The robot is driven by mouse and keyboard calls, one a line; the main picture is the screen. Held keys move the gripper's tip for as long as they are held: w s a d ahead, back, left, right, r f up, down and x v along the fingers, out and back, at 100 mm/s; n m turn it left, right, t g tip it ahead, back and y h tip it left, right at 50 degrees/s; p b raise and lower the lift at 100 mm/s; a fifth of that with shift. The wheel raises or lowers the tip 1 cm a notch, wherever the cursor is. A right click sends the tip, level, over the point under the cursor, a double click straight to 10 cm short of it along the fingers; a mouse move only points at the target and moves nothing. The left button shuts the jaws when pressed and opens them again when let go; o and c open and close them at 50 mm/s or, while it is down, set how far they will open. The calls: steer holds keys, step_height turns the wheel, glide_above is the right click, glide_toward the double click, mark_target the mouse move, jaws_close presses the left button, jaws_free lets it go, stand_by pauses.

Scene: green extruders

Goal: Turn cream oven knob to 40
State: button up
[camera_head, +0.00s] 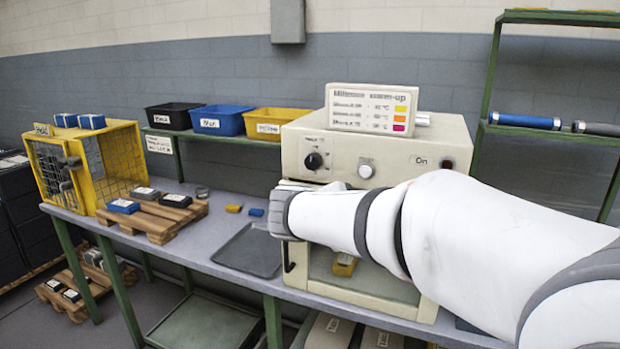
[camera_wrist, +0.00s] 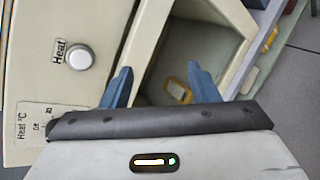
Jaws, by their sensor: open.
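The cream oven (camera_head: 290,150) stands on the bench, its front panel carrying a black dial knob (camera_head: 313,161) at left and a white knob (camera_head: 366,171) at the middle. The wrist view shows the white knob (camera_wrist: 79,57) beside the word "Heat". The "Heat °C" dial label (camera_wrist: 45,118) shows at lower left there; the black knob is hidden. My gripper (camera_wrist: 162,84) is open and empty, its two blue fingers apart in front of the oven's lower front. It touches neither knob. In the head view my arm hides the gripper.
A yellow block (camera_head: 345,264) shows within the oven's lower front. A dark tray (camera_head: 250,250), a wooden pallet (camera_head: 155,218) and a yellow cage (camera_head: 105,165) are on the bench (camera_head: 215,237) to the left. A sign box (camera_head: 370,108) sits on the oven.

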mark_target(311, 163)
steer(key=w+a+r+n+t+y+b, duration=0.1)
steer(key=w+a+r+n+t, duration=0.2)
steer(key=a, duration=0.4)
steer(key=w+a+r+n+t, duration=0.2)
steer(key=a+r+n+t, duration=0.15)
steer(key=a, duration=0.35)
steer(key=x, duration=0.7)
steer(key=shift+w+f, duration=0.15)
steer(key=shift+w, duration=0.2)
steer(key=shift+c, duration=0.5)
